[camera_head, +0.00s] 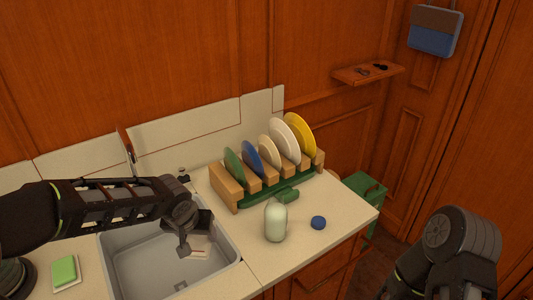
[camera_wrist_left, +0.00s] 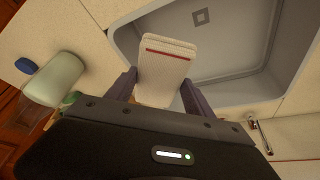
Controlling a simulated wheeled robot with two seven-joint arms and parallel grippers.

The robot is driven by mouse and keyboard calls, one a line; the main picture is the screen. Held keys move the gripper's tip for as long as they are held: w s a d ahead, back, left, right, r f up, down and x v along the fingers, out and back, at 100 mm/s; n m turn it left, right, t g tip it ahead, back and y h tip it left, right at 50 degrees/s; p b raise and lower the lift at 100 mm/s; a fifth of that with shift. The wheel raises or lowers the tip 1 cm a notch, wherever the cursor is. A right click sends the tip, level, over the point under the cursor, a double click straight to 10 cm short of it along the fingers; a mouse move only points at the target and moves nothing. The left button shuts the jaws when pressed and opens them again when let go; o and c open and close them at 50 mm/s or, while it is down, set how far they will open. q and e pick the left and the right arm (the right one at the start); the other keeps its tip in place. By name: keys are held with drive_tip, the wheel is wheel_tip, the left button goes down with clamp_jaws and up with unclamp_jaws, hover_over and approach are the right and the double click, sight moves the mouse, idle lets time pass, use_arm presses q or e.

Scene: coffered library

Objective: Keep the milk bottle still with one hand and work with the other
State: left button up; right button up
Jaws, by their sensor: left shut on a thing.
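The milk bottle (camera_head: 276,222), pale and whitish-green, stands upright on the counter right of the sink. It also shows in the left wrist view (camera_wrist_left: 55,80). A round blue cap (camera_head: 318,222) lies on the counter to its right, apart from it. My left gripper (camera_head: 199,240) is over the sink and shut on a folded cream cloth (camera_wrist_left: 165,72) with a red stripe. The bottle stands clear of this gripper. My right arm shows at the lower right, beyond the counter's edge, but its fingers are not visible.
The sink (camera_head: 150,262) lies below my left gripper. A wooden rack (camera_head: 226,187) with several coloured plates stands behind the bottle. A green sponge (camera_head: 65,270) lies left of the sink. A green bin (camera_head: 365,187) stands beyond the counter's right end.

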use_arm(q)
drive_tip(key=shift+w+d+r, duration=0.1)
drive_tip(key=shift+w, duration=0.15)
drive_tip(key=w+d+r+m+h, duration=0.1)
drive_tip(key=w+d+r+m, duration=0.1)
drive_tip(key=d+r, duration=0.7)
drive_tip(key=w+d+r+m, duration=0.2)
drive_tip(key=w+d+r, duration=0.3)
drive_tip(key=d+r, duration=0.5)
drive_tip(key=shift+w+d+r+m+h+p, duration=0.2)
drive_tip(key=shift+m+h+p, duration=0.1)
drive_tip(key=shift+m+h, duration=0.1)
use_arm(e)
drive_tip(key=shift+r, duration=0.3)
drive_tip(key=shift+o, duration=0.5)
